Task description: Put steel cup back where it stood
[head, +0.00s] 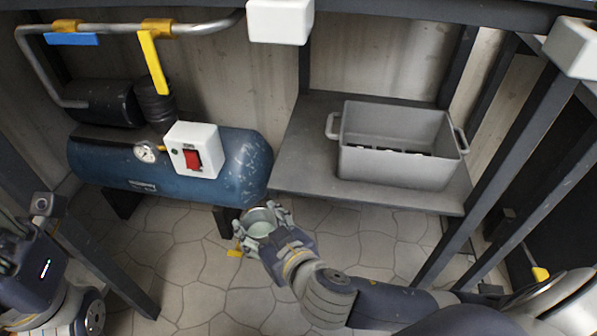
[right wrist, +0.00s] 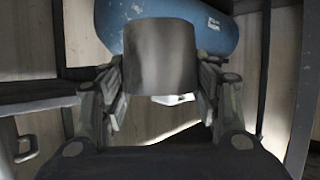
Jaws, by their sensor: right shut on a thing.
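The steel cup (head: 259,224) is held between the fingers of my right gripper (head: 265,219), in front of the right end of the blue tank. Its round opening faces up toward the head camera, and its inside looks pale. In the right wrist view the cup (right wrist: 160,58) is a plain grey cylinder between the two fingers of my right gripper (right wrist: 160,82), which is shut on it. Part of my left arm and gripper (head: 22,245) shows at the left edge of the head view, cut off by the frame; its fingers are not clear.
A blue compressor tank (head: 245,165) with a gauge (head: 146,152) and a white box with a red switch (head: 192,160) stands at left. A grey crate (head: 395,168) sits on a low shelf (head: 305,150) at right. Dark frame posts (head: 465,215) flank the tiled floor.

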